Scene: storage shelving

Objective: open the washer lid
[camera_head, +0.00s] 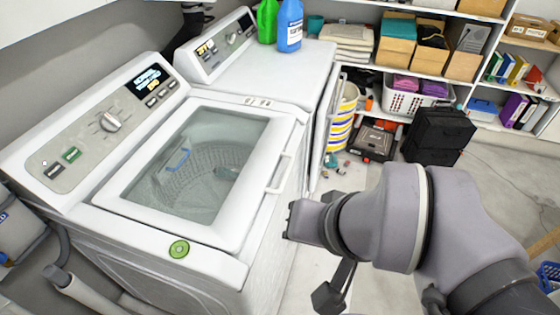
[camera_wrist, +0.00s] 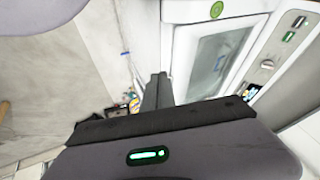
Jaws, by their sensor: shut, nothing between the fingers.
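The washer (camera_head: 60,165) is the white top-loader at the left, with a control panel along its back. Its lid (camera_head: 225,235) has a white frame around a glass window and lies shut, flat on the top. A raised white handle (camera_head: 281,174) runs along the lid's right edge. The lid also shows in the wrist view (camera_wrist: 203,58). My gripper (camera_head: 331,293) is to the right of the washer, clear of the lid and handle. In the wrist view its dark fingers (camera_wrist: 157,82) are together and empty.
A second white machine (camera_head: 270,75) stands beyond the washer, with green (camera_head: 267,20) and blue (camera_head: 290,25) bottles on it. Floor is open right of the washer.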

